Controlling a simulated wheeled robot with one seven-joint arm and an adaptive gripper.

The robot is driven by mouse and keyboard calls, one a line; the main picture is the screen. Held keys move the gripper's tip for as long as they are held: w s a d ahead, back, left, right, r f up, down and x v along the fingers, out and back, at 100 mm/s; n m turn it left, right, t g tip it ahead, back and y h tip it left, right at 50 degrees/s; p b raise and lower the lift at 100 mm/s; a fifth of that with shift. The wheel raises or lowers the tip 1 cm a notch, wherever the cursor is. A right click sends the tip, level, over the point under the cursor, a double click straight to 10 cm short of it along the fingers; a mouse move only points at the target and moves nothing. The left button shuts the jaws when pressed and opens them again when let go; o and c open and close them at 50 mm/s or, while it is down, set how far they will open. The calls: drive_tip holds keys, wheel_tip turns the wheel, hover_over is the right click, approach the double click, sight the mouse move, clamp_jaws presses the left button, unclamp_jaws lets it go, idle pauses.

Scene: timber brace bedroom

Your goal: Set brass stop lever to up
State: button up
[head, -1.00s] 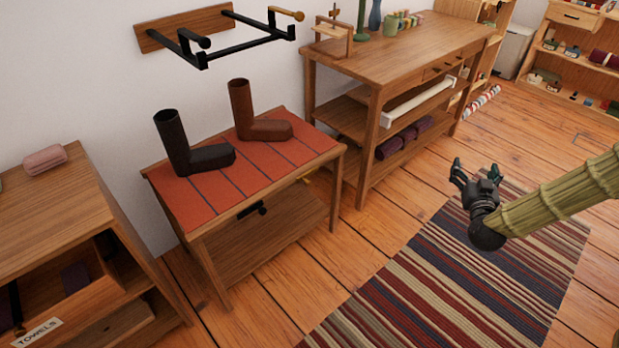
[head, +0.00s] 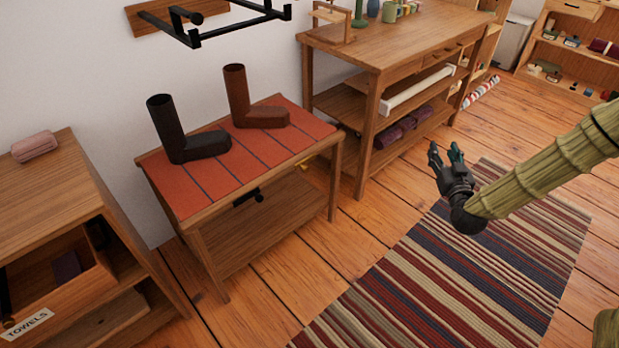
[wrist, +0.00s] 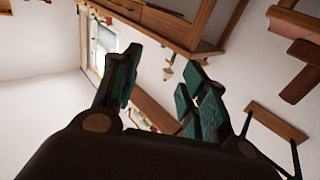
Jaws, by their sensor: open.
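A small brass-coloured piece (head: 304,165) shows under the right end of the low table with the red cloth. It is partly hidden by the table, and I cannot tell whether it is the stop lever or how it is set. The black wall rack (head: 235,24) is cut off by the top edge of the head view, so its brass-ended bar is out of view. My gripper (head: 446,155) is open and empty over the striped rug, well to the right of the low table. Its spread fingers also show in the wrist view (wrist: 160,82).
Two boot-shaped objects, one black (head: 188,140) and one brown (head: 250,108), stand on the low table (head: 190,206). A black handle (head: 247,197) sits beneath it. A workbench (head: 400,45) stands behind; a towel cabinet (head: 70,190) is at left. Floor and rug (head: 430,270) are clear.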

drive_tip(key=w+a+f+n+g+y+b, duration=0.1)
drive_tip(key=a+f+n+y+b, duration=0.2)
drive_tip(key=a, duration=0.5)
drive_tip(key=w+a+f+n+y+b, duration=0.1)
drive_tip(key=a+f+n+y+b, duration=0.1)
drive_tip(key=a+f+y+b, duration=0.45)
drive_tip(key=n+g+y+b, duration=0.3)
drive_tip(key=n+g, duration=0.1)
approach(307, 170)
drive_tip(key=b+x, duration=0.3)
drive_tip(key=x, duration=0.5)
drive_tip(key=shift+w+a, duration=0.15)
drive_tip(key=shift+w, duration=0.1)
clamp_jaws()
